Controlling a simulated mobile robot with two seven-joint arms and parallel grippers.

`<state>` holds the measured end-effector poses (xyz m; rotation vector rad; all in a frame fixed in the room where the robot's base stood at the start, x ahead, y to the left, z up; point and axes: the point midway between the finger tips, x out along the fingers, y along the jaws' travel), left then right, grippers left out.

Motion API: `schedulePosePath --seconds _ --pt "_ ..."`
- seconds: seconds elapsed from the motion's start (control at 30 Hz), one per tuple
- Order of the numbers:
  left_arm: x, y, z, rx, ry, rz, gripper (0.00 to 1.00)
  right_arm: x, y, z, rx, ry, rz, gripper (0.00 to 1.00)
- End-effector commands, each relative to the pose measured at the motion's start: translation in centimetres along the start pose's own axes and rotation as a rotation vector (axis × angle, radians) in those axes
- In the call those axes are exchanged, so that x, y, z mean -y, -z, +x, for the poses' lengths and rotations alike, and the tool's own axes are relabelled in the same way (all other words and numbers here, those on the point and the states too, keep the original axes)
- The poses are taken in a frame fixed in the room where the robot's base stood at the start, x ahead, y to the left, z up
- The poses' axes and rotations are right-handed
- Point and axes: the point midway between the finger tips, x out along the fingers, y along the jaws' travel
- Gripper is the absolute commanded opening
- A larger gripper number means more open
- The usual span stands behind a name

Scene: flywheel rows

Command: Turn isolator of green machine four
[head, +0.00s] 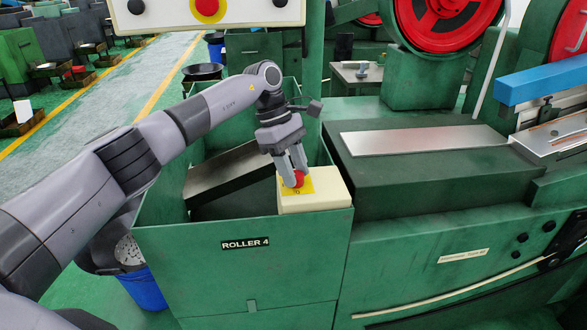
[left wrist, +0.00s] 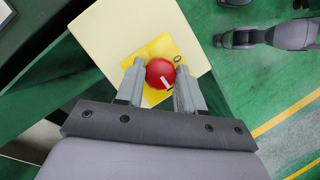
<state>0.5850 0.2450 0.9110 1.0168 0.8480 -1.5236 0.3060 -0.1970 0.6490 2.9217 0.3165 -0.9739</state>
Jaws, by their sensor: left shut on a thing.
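The isolator is a red round knob (head: 298,180) on a yellow plate, set on a cream box (head: 318,197) at the corner of the green machine (head: 245,268) labelled ROLLER 4 (head: 245,243). My left gripper (head: 293,178) reaches down from above and is shut on the red knob. In the left wrist view the knob (left wrist: 160,74) sits between the two fingers of my left gripper (left wrist: 160,78), with a white line across it running at a slant. The yellow plate (left wrist: 146,52) shows around it. My right gripper is in neither view.
A white panel (head: 240,12) with a red button hangs above. A red flywheel (head: 445,20) and a flat metal plate (head: 424,140) are on the right. A blue bucket (head: 143,288) stands at lower left. The green floor with yellow lines (head: 150,100) is open at left.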

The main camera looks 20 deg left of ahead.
Motion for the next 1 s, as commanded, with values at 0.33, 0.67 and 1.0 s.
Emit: schedulePosePath --seconds 0.33,0.67,1.0 --pt "-0.05 0.05 -0.06 -0.002 0.015 0.041 0.07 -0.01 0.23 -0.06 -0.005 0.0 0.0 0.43" --pt "-0.05 0.04 -0.06 -0.002 0.015 0.041 0.5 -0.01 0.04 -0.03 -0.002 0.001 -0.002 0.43" --pt "-0.03 0.01 -0.05 -0.001 0.016 0.04 0.62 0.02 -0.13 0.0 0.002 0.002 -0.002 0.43"
